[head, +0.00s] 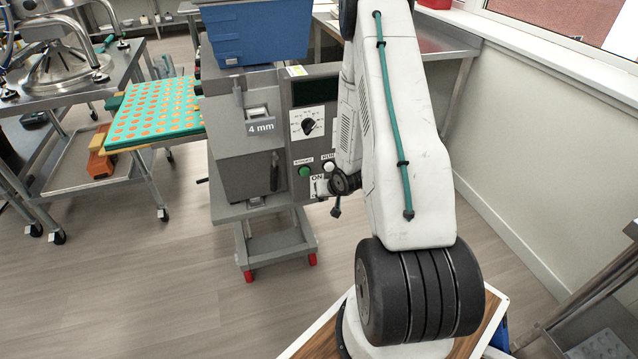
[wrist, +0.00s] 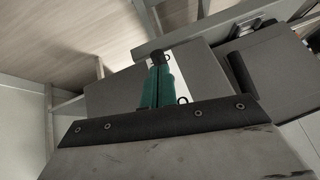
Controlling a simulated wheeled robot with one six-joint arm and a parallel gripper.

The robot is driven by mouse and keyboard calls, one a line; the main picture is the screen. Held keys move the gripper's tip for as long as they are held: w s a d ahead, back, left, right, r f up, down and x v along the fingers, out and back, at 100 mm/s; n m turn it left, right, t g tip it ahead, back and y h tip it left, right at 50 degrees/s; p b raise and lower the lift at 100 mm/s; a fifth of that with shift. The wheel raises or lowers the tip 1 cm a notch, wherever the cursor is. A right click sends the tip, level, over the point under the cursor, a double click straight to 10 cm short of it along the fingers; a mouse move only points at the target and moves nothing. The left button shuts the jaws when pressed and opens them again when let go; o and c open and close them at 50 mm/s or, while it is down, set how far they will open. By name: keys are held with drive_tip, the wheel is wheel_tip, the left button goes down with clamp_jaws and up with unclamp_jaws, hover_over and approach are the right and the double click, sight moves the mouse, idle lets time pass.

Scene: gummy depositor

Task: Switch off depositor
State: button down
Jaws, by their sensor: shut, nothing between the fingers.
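The depositor (head: 228,128) is a grey machine with a blue hopper on top, in the middle of the head view. Its control panel (head: 318,120) has a dark display, a black dial (head: 308,125), a green button (head: 304,171) and a white button (head: 328,167). An "ON" label (head: 318,180) shows at the panel's lower part; any switch beside it is hidden by my wrist. My gripper (head: 322,189) is at that lower part; contact cannot be told. In the wrist view its teal fingers (wrist: 158,85) are together and empty, before grey machine surfaces.
A teal tray (head: 158,112) with orange round cavities is left of the depositor. A steel table (head: 110,75) stands further left. A wall with a window is at the right, a metal rack (head: 600,300) at lower right. The floor at front left is clear.

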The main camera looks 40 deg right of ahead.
drive_tip(key=shift+r, duration=0.15)
drive_tip(key=shift+r, duration=0.7)
